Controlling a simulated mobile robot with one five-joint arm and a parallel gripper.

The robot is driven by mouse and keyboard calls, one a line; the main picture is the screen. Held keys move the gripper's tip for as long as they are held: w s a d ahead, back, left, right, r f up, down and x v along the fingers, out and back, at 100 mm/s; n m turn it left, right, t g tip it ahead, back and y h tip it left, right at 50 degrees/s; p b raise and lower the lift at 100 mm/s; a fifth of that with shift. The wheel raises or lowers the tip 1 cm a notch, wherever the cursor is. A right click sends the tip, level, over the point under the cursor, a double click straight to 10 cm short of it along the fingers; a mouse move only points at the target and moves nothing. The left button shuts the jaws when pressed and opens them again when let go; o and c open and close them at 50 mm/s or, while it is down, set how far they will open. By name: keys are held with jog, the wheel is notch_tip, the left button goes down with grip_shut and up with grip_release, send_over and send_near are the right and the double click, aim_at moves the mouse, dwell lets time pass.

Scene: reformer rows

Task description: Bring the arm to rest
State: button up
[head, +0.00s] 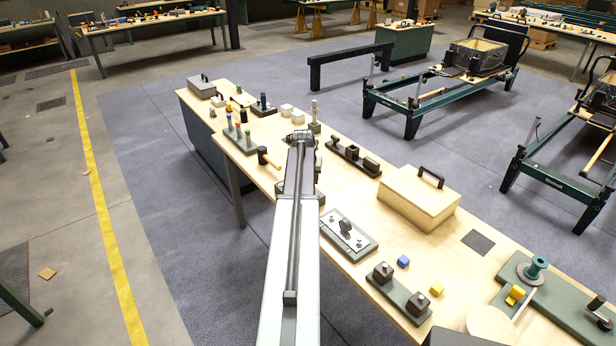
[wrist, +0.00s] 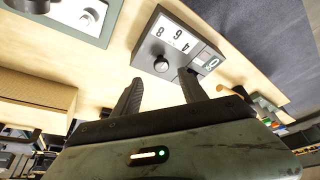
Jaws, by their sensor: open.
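My arm (head: 296,230) stretches out over the long wooden workbench (head: 345,255) in the head view. Its far end is above the middle of the bench, and my gripper's fingers cannot be made out there. In the wrist view my gripper (wrist: 161,78) shows two dark fingers spread apart with nothing between them.
A wooden box with a black handle (head: 420,199), a white plate on a dark base (head: 346,232) and a base with two dark blocks (head: 398,296) stand on the bench. A hammer (head: 268,157) lies left of my arm. Open floor (head: 165,200) lies left of the bench.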

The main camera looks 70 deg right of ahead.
jog(key=shift+a+r, duration=0.15)
jog(key=shift+r, duration=0.25)
